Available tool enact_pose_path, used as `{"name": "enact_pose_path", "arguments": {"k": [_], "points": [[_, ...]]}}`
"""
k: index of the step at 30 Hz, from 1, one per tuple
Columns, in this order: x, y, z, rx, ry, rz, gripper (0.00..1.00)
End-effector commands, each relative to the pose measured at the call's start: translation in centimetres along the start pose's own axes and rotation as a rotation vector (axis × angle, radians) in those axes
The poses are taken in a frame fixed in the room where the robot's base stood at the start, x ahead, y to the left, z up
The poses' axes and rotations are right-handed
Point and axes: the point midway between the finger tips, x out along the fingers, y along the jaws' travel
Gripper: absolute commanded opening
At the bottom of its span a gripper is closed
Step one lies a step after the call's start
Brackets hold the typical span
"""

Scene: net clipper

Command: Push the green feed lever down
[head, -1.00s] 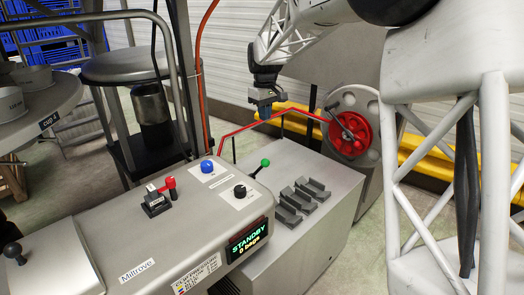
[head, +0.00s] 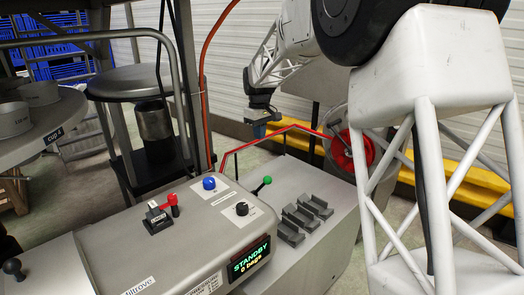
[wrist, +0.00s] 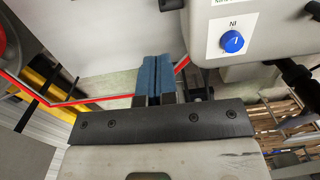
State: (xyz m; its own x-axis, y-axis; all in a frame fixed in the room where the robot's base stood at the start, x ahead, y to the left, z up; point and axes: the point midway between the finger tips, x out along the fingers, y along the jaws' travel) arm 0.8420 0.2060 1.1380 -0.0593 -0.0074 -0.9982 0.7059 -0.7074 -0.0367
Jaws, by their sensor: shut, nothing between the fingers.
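The green feed lever shows in the head view as a green ball (head: 267,181) on a short dark arm. It sticks up and to the right from the right side of the grey control box. My gripper (head: 260,132) hangs behind and above the lever, apart from it, with its blue fingertips pointing down. The wrist view shows the two blue fingers (wrist: 154,78) pressed together with nothing between them. I cannot make out the green ball in the wrist view.
The control box carries a blue knob (head: 209,183), a black knob (head: 242,209), a red-handled lever (head: 173,205) and a display (head: 249,258) reading STANDBY, 0 bags. A bent red rod (head: 262,136) runs near my gripper to a red wheel (head: 350,150). Dark brackets (head: 302,219) stand right of the lever.

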Motion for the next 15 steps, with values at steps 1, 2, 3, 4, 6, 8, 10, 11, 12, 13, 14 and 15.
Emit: {"name": "enact_pose_path", "arguments": {"k": [1, 2, 3, 4, 6, 8, 10, 11, 12, 13, 14, 15], "points": [[0.3, 0.0, 0.0, 0.0, -0.001, -0.001, 0.0], [0.5, 0.0, 0.0, 0.0, -0.001, -0.001, 0.0], [0.7, 0.0, 0.0, 0.0, -0.002, -0.001, 0.0], [1.0, 0.0, 0.0, 0.0, -0.002, -0.001, 0.0], [1.6, 0.0, 0.0, 0.0, -0.002, -0.001, 0.0], [2.3, 0.0, 0.0, 0.0, -0.001, -0.001, 0.0], [3.2, 0.0, 0.0, 0.0, -0.002, -0.001, 0.0], [3.6, 0.0, 0.0, 0.0, -0.003, -0.002, 0.0], [4.2, 0.0, 0.0, 0.0, -0.003, -0.002, 0.0], [4.7, 0.0, 0.0, 0.0, -0.002, -0.001, 0.0], [5.1, 0.0, 0.0, 0.0, -0.002, -0.001, 0.0], [5.7, 0.0, 0.0, 0.0, -0.002, -0.001, 0.0]]}}
